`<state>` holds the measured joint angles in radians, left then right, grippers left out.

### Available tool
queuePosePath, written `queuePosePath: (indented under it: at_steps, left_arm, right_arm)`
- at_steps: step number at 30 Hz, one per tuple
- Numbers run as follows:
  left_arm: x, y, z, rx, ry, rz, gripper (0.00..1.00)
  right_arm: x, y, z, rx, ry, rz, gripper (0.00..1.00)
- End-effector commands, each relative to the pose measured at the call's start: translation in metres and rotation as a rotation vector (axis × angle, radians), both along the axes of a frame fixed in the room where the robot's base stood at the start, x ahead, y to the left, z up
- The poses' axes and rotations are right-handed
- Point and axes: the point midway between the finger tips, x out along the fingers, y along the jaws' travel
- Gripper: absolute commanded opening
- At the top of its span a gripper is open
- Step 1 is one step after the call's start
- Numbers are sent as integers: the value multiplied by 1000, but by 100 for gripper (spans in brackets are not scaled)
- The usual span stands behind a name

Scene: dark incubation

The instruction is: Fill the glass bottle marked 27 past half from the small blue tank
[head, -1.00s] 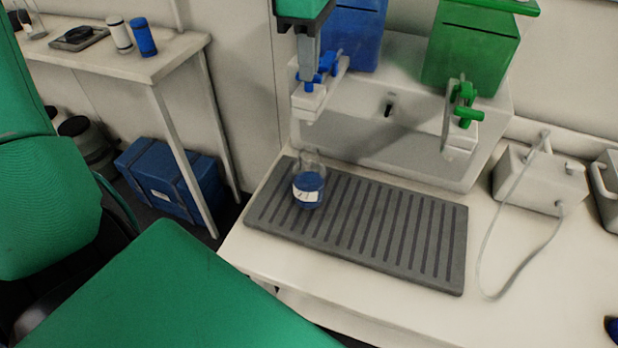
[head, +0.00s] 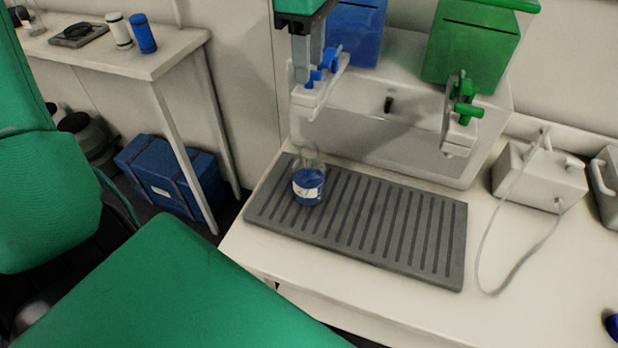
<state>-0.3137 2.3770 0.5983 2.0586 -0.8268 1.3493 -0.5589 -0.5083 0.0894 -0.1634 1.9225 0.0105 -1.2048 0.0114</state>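The glass bottle (head: 308,187) stands upright on the grey ribbed mat, below the spout of the blue tank's tap. It holds dark blue liquid up to about its shoulder. Its white label is too small to read. The small blue tank (head: 357,35) is at the top, partly hidden by my gripper. Its blue tap (head: 328,64) sits above a pale spout block (head: 311,95). I see no stream falling. My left gripper (head: 308,62) points down beside the tap, fingers apart, with a blue tap part just below them. My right gripper is out of view.
The ribbed mat (head: 400,225) lies on the white bench. A green tank (head: 470,45) with a green tap (head: 463,100) stands to the right. A pale box with a cable (head: 540,178) is at the far right. A side table (head: 110,50) stands left.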

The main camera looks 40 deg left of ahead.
Motion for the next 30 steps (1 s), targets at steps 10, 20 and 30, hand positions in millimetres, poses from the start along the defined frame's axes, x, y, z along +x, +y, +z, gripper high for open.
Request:
queuePosePath:
  at_steps: [10,20,30]
  left_arm:
    - [0,0,10,0,-1,0,40]
    - [0,0,44,1,0,0,40]
    - [0,0,78,0,-2,1,40]
  right_arm:
    - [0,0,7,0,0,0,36]
    - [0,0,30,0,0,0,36]
    - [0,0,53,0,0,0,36]
